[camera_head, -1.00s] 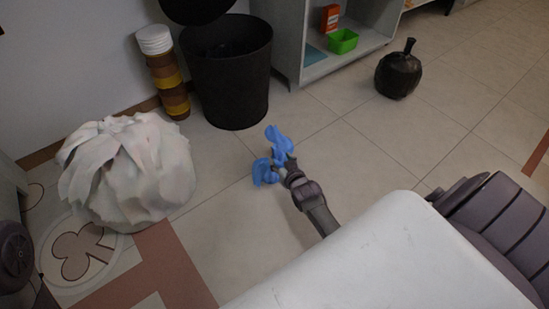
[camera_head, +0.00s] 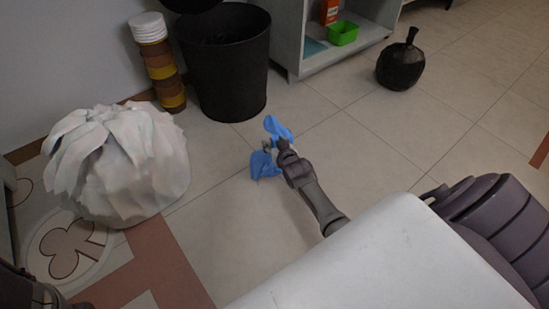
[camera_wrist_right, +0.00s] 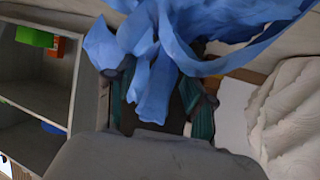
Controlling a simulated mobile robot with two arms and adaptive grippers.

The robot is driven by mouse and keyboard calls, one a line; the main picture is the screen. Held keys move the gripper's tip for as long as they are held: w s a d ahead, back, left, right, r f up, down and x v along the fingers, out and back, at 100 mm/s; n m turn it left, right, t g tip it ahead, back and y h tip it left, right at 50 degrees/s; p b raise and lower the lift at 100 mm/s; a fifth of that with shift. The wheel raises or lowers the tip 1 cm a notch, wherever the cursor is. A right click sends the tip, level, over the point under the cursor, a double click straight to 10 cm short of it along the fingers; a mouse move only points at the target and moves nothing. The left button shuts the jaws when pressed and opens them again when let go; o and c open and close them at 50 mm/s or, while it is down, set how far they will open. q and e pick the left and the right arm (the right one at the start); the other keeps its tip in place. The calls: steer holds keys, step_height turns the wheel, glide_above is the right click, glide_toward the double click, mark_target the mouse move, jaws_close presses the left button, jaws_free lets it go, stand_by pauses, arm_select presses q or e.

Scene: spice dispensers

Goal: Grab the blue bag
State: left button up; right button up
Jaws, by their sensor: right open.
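The blue bag (camera_head: 264,165) shows in the head view as crumpled blue pieces on both sides of my right gripper (camera_head: 274,147). In the right wrist view the blue bag (camera_wrist_right: 160,50) fills the upper middle, and its folds hang in front of and between the open fingers of my right gripper (camera_wrist_right: 163,105). The fingers are partly hidden behind the blue folds. I cannot tell whether the bag touches them or rests fully on the floor. My left gripper cannot be made out; only a cropped dark part shows at the lower left edge of the head view.
A white bag (camera_head: 125,170) stands on the floor at left. Tiled floor around the blue bag is clear.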

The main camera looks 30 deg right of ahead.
jaws_close()
steer(key=shift+r, duration=0.15)
stand_by(0.4)
